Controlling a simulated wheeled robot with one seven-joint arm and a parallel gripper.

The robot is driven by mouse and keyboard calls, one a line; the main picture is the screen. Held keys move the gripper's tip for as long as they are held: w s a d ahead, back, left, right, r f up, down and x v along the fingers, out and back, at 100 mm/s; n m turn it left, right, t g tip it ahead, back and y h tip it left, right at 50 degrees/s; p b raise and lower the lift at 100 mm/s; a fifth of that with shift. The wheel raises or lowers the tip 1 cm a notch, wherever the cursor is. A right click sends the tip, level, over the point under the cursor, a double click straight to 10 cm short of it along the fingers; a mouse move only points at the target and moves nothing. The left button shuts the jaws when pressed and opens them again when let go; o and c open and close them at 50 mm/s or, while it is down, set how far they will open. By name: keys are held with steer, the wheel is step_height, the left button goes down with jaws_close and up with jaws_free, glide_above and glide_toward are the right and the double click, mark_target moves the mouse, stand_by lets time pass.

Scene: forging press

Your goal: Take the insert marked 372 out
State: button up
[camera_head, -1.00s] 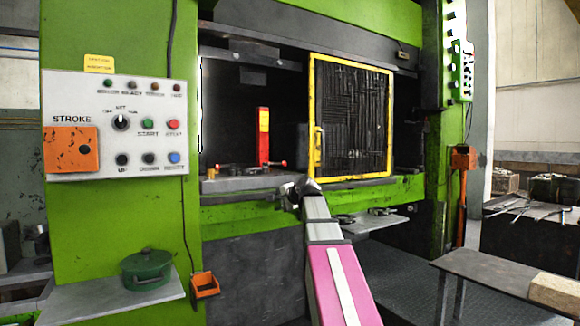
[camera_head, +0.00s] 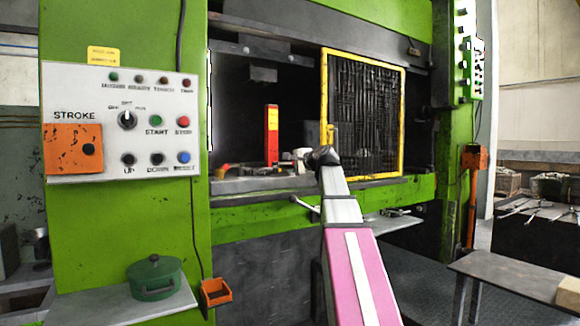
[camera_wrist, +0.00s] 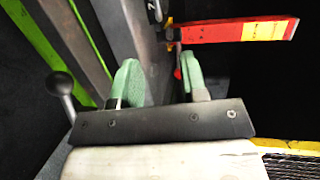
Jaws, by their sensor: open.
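My gripper (camera_wrist: 160,80) shows in the wrist view with two green fingertips apart and nothing between them. In the head view my gripper (camera_head: 302,155) is at the front of the press opening, above the bed edge (camera_head: 262,184), partly hidden by my wrist. No marking 372 can be read. A small metal part (camera_wrist: 153,11) with a partly visible mark shows at the top edge of the wrist view, beyond the fingertips; I cannot tell whether it is the insert. A red and yellow post (camera_head: 271,135) stands inside the press; it also shows in the wrist view (camera_wrist: 235,31).
A yellow-framed mesh guard (camera_head: 363,113) stands right of my gripper. A lever with a ball knob (camera_wrist: 60,83) sticks out at the left of the wrist view. The control panel (camera_head: 122,123) is at left. A side table (camera_head: 510,275) stands at right front.

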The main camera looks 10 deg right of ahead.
glide_toward(257, 172)
steer(key=w, duration=0.1)
steer(key=w+d, duration=0.1)
steer(key=w, duration=0.1)
steer(key=w+d, duration=0.1)
steer(key=w, duration=0.1)
stand_by(0.4)
jaws_close()
steer(key=shift+d, duration=0.1)
stand_by(1.3)
